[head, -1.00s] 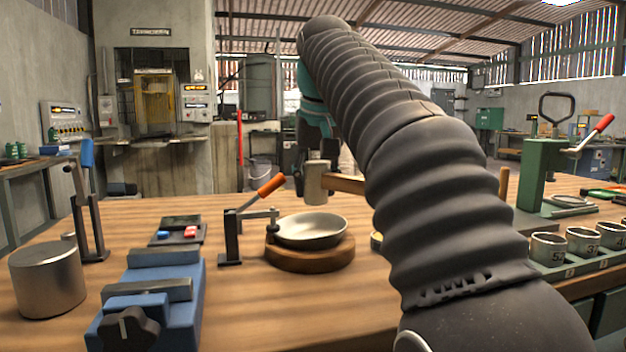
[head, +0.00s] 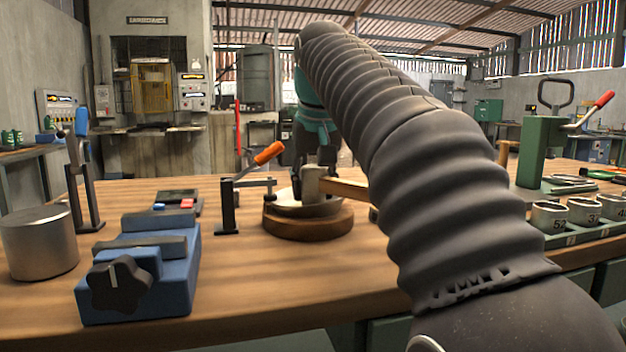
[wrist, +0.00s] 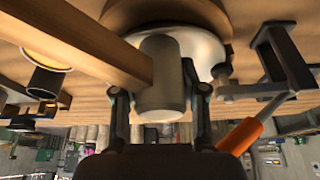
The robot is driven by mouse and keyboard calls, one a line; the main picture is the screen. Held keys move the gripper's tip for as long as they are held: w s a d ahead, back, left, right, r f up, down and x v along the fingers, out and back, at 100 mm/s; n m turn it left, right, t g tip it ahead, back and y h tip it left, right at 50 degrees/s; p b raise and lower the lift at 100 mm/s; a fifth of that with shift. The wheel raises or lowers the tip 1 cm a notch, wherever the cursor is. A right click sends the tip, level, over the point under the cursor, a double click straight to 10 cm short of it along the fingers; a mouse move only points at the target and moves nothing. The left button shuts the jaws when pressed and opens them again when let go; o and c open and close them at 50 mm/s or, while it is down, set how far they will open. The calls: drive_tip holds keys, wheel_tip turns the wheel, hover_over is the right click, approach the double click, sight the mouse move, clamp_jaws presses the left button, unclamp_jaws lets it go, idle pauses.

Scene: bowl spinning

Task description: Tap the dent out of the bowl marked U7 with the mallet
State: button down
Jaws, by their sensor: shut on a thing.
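The mallet has a pale cylindrical head (head: 313,184) and a wooden handle (head: 348,189) pointing right. My gripper (wrist: 160,95) is shut on the mallet, its fingers on both sides of the head; the head also shows in the wrist view (wrist: 158,72). The shallow metal bowl (head: 287,209) sits on a round wooden block (head: 308,226). The mallet head covers part of the bowl, at or just above it; I cannot tell whether they touch. No U7 mark or dent is readable. The bowl also shows in the wrist view (wrist: 204,48).
A toggle clamp with an orange handle (head: 269,152) stands left of the bowl, its arm reaching toward the rim. A blue vise (head: 140,275) and a metal cylinder (head: 40,243) are at left. Numbered cups (head: 583,211) and a green press (head: 541,150) are at right.

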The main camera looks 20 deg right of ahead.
sight(313, 165)
wheel_tip(313, 165, up, 6)
drive_tip(key=p, duration=0.5)
drive_tip(key=shift+f, duration=0.3)
drive_tip(key=shift+s+r+m+h+p, duration=0.1)
drive_tip(key=shift+r+m+h+p, duration=0.15)
drive_tip(key=shift+m, duration=0.85)
drive_tip(key=m, duration=0.1)
drive_tip(key=m+h, duration=0.1)
drive_tip(key=shift+s+r+m+g, duration=0.15)
drive_tip(key=shift+r+m+g, duration=0.15)
drive_tip(key=shift+m, duration=0.1)
drive_tip(key=shift+d+p, duration=0.1)
drive_tip(key=shift+p, duration=0.35)
